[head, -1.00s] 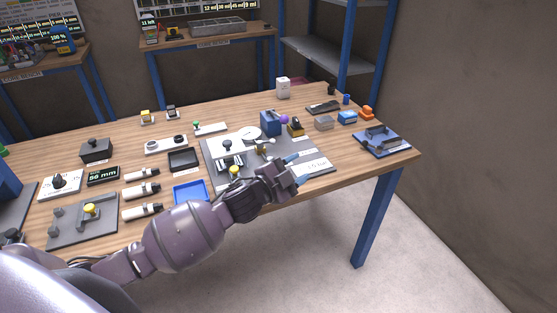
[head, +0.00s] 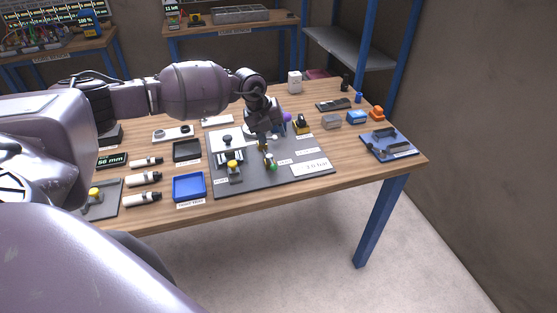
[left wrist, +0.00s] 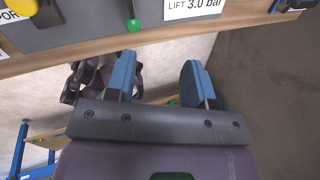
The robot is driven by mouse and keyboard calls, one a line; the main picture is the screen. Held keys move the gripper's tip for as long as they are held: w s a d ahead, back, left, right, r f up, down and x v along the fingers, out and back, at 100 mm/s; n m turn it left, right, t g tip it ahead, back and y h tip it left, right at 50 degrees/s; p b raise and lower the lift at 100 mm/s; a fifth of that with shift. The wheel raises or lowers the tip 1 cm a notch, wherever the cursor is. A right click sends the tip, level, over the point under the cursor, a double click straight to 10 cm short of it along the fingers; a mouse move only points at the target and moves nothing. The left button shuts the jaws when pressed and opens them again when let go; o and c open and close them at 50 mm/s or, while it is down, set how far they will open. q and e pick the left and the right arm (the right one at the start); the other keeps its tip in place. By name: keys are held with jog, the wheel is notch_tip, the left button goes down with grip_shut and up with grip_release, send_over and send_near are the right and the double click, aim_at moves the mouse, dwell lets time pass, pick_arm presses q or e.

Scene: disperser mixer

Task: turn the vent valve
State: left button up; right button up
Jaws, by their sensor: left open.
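A grey plate (head: 300,178) on the bench carries several small fittings and labels. On it stands a brass-coloured fitting (head: 268,158) with a green-tipped lever (head: 272,168); I cannot read which label names the vent valve. The green-tipped lever also shows at the top of the left wrist view (left wrist: 133,24), beside a "LIFT 3.0 bar" label (left wrist: 192,8). My left gripper (head: 268,133) is over the back middle of the plate, behind the lever in the head view. Its two blue fingers (left wrist: 157,68) are apart with nothing gripped. My right gripper is not recognisable.
A yellow knob (head: 234,166) stands left of the lever. A blue tray (head: 188,187) lies left of the plate. The bench's front right is clear.

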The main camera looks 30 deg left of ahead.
aim_at(272, 164)
pick_arm(q)
jog(key=f+n, duration=0.1)
jog(key=f, duration=0.4)
jog(key=f+n+g+y, duration=0.1)
jog(key=f, duration=0.5)
jog(key=shift+a+p, duration=0.2)
jog(key=shift+p, duration=0.1)
pick_arm(e)
jog(key=shift+s+r, duration=0.1)
jog(key=shift+s, duration=0.2)
pick_arm(q)
jog(key=c, duration=0.9)
